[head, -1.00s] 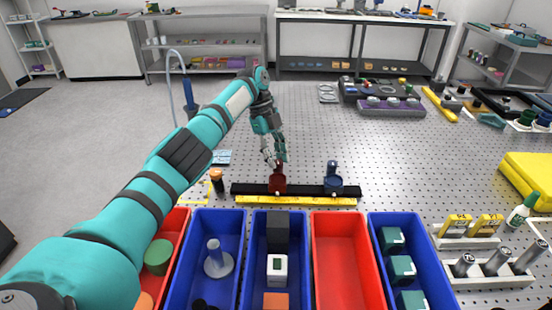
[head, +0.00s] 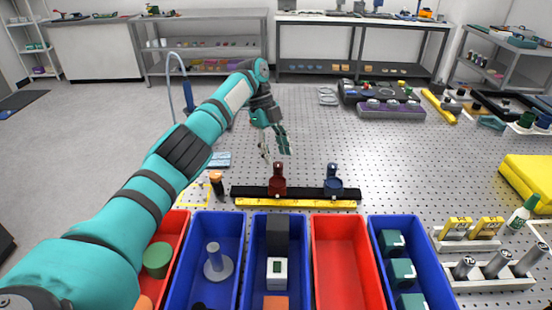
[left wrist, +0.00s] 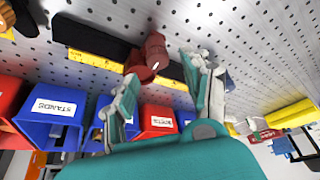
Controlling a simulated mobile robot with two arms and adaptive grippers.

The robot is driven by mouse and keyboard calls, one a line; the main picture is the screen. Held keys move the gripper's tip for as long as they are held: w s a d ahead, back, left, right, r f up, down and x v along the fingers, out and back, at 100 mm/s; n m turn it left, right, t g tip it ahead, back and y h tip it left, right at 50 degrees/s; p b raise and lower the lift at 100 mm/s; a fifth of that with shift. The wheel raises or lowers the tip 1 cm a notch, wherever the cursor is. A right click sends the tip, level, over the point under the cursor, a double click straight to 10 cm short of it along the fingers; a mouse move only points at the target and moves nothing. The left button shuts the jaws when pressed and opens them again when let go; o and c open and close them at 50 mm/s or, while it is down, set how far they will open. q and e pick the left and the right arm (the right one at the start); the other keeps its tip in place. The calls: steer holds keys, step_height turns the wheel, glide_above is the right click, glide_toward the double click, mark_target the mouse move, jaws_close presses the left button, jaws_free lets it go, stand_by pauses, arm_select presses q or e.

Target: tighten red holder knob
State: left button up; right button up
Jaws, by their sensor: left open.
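The red holder (head: 277,182) stands upright on the black rail (head: 305,192), left of the blue holder (head: 333,180). My left gripper (head: 276,153) is open and empty, just above and behind the red holder, with a small gap between. In the left wrist view the red holder (left wrist: 152,52) shows beyond and between the spread fingers of my left gripper (left wrist: 163,69). My right gripper is not in view.
A yellow ruler (head: 300,202) lies along the rail's front. Red and blue bins (head: 337,219) stand in a row nearer me. An orange-topped bottle (head: 217,184) stands left of the rail.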

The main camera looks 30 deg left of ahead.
mark_target(276, 163)
arm_select(q)
step_height(276, 163, up, 7)
steer(key=shift+r, duration=0.15)
stand_by(0.6)
